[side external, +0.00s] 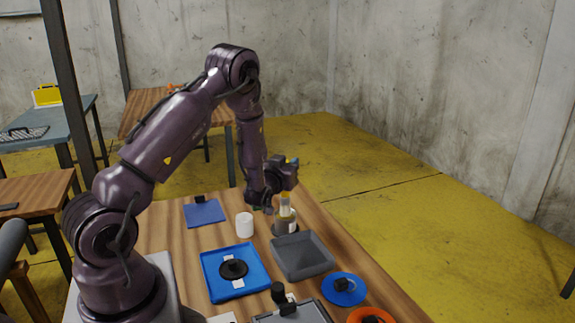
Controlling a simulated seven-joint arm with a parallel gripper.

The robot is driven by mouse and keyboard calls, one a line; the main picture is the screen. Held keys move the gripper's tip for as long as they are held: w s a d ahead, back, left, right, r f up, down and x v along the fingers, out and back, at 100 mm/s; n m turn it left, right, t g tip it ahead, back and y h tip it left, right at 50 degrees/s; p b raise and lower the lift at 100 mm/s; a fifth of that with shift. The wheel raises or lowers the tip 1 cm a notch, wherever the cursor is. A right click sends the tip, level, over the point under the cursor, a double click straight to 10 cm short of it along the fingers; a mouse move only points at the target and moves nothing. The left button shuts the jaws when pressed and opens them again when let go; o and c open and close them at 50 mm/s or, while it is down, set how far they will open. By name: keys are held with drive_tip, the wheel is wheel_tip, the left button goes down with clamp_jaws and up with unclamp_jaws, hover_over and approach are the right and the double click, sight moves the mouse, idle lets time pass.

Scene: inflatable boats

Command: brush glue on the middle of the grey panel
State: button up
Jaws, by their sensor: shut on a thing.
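My gripper (277,203) is at the far right part of the wooden table, pointing down. It is shut on what looks like the glue brush (285,199), a slim yellowish thing mostly hidden by the fingers. Right below is a small glue pot (286,228) with a pale body and dark base. The brush's lower end is at or in the pot; I cannot tell whether it touches. A dark grey square piece (302,257) with a raised rim, which may be the grey panel, lies just in front of the pot. I cannot make out any glue on it.
A white cup (244,225) stands just left of the pot. A blue tray (216,279) holds a round black part. A flat blue piece (204,213) lies behind. A blue disc (344,288), an orange disc (371,317) and a grey-framed item (262,320) lie in front.

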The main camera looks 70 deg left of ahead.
drive_tip(key=shift+f, duration=0.65)
idle(1.5)
wheel_tip(320, 180, up, 7)
idle(0.8)
idle(0.5)
drive_tip(key=shift+r, duration=0.1)
